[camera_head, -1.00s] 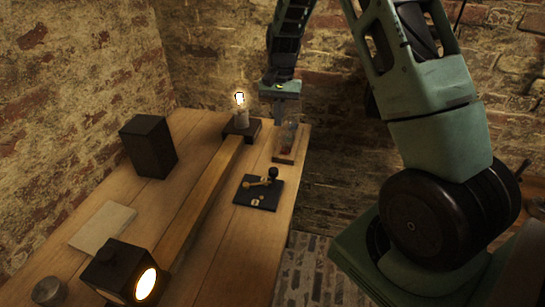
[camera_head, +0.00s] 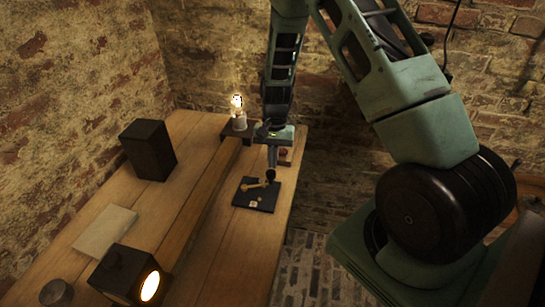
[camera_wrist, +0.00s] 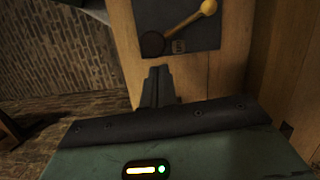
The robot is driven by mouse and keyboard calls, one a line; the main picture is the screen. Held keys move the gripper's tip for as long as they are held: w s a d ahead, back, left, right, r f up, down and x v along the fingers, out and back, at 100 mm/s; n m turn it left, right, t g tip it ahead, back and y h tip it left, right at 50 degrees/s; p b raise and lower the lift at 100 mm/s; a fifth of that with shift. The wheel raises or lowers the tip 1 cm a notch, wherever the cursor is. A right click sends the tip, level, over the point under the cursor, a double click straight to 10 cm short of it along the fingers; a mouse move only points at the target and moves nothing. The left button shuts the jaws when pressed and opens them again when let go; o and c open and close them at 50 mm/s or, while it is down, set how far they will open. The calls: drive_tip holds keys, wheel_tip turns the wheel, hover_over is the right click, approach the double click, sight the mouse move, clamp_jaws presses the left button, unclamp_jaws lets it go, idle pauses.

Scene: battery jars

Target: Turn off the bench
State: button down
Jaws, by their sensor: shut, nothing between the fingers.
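The wrist view shows the plate (camera_wrist: 190,32), the lever (camera_wrist: 188,21) and the dark knob (camera_wrist: 153,43). My gripper (camera_head: 271,166) is shut and empty, pointing down near the knob. Its fingertips (camera_wrist: 158,72) show just below the knob in the wrist view; I cannot tell whether they touch. A bulb (camera_head: 237,104) glows on its stand, and a lamp box (camera_head: 124,270) is lit.
The wooden bench (camera_head: 220,255) has a raised wooden rail (camera_head: 192,215) along it. A black box (camera_head: 148,150), a pale sheet (camera_head: 105,231) and a round metal pot (camera_head: 56,293) stand left. A jar stand (camera_head: 285,157) is partly hidden behind my gripper. Brick walls close the back.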

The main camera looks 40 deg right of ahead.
drive_tip(key=shift+s+a, duration=0.15)
drive_tip(key=shift+s+a+m, duration=0.1)
drive_tip(key=shift+s+m, duration=0.45)
drive_tip(key=shift+m, duration=0.05)
idle(0.3)
drive_tip(key=shift+s+a+m+t, duration=0.2)
drive_tip(key=shift+s+m+t, duration=0.1)
drive_tip(key=shift+s+m, duration=0.4)
drive_tip(key=s+m, duration=0.1)
drive_tip(key=a+m, duration=0.1)
drive_tip(key=shift+s+m+t+y+b, duration=0.3)
drive_tip(key=shift+s+m, duration=0.1)
drive_tip(key=s+a+m, duration=0.1)
drive_tip(key=s+a+m+b, duration=0.1)
drive_tip(key=m, duration=0.1)
drive_tip(key=shift+s+m+t, duration=0.1)
drive_tip(key=shift+m+t, duration=0.2)
drive_tip(key=shift+t, duration=0.1)
drive_tip(key=shift+s+a, duration=0.4)
drive_tip(key=shift+a, duration=0.25)
drive_tip(key=shift+d, duration=0.1)
